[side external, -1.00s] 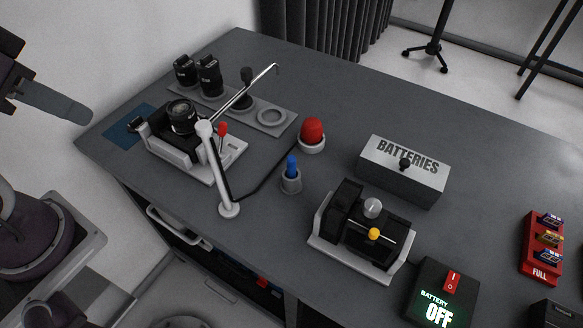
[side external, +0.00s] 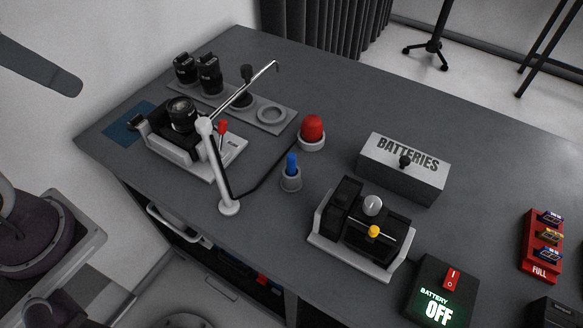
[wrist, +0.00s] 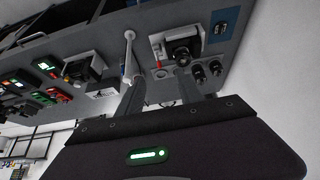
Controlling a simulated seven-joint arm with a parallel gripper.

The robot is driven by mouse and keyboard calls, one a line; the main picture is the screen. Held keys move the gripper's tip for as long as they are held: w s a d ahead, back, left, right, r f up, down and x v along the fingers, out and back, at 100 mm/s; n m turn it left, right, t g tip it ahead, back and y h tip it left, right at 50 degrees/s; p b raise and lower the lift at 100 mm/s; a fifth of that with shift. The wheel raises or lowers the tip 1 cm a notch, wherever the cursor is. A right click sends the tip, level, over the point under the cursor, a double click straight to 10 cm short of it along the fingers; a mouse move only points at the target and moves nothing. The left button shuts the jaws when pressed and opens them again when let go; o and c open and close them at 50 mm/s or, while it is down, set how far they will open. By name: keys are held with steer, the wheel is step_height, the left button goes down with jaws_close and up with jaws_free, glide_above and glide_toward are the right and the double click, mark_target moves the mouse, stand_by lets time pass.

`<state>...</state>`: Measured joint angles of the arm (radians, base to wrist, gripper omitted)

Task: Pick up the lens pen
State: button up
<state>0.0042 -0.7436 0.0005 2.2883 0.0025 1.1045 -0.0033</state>
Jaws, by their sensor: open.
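A slim blue-topped item (side external: 291,163), which looks like the lens pen, stands upright in a small grey holder (side external: 291,183) near the middle of the table in the side view.
A lamp-like arm on a white post (side external: 216,170) stands left of the blue item, with a black cable between. A red dome (side external: 312,129) is just behind. The camera (side external: 182,115) sits left, a black device in a white cradle (side external: 362,245) right, the batteries box (side external: 402,170) behind.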

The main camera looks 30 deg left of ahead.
steer(key=w+d+r+m+g, duration=0.2)
steer(key=w+d+r+m, duration=0.25)
steer(key=w+m, duration=0.4)
steer(key=m+g, duration=0.4)
steer(key=m, duration=1.4)
glide_above(291, 155)
steer(key=w, duration=0.1)
step_height(291, 155, down, 4)
steer(key=shift+m, duration=0.25)
steer(key=f, duration=1.9)
steer(key=s+f, duration=0.1)
steer(key=f, duration=0.8)
steer(key=shift+f, duration=0.15)
jaws_close()
